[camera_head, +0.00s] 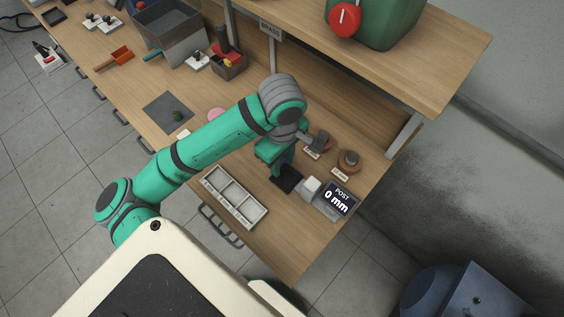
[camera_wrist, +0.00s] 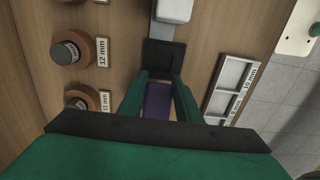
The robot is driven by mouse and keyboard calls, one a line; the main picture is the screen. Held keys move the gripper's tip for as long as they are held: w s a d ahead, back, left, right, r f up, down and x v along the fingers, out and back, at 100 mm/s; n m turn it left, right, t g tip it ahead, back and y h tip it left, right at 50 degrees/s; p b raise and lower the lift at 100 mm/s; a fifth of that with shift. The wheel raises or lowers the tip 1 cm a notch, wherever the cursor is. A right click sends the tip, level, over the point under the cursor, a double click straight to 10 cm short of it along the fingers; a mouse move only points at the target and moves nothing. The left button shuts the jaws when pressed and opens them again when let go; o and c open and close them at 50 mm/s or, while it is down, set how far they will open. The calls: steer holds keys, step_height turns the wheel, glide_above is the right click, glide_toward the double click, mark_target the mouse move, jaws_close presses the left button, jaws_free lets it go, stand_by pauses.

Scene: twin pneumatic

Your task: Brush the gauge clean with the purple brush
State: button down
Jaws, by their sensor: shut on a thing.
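My gripper (camera_head: 284,168) points down over the right end of the bench, just above a dark square pad (camera_head: 291,185). In the wrist view its two green fingers (camera_wrist: 160,80) are closed on the purple brush (camera_wrist: 158,103). The brush is hidden in the head view, and its bristles cannot be made out. I cannot tell whether the brush touches the pad.
A white divided tray (camera_head: 235,197) lies near the front edge. Two round brown stands with dark tops (camera_head: 349,159) and labels, one "12 mm" (camera_wrist: 103,52), stand behind the pad. A shelf (camera_head: 420,50) overhangs the back. A grey mat (camera_head: 167,112) lies further left.

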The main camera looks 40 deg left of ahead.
steer(key=shift+r, duration=2.55)
steer(key=shift+r, duration=1.55)
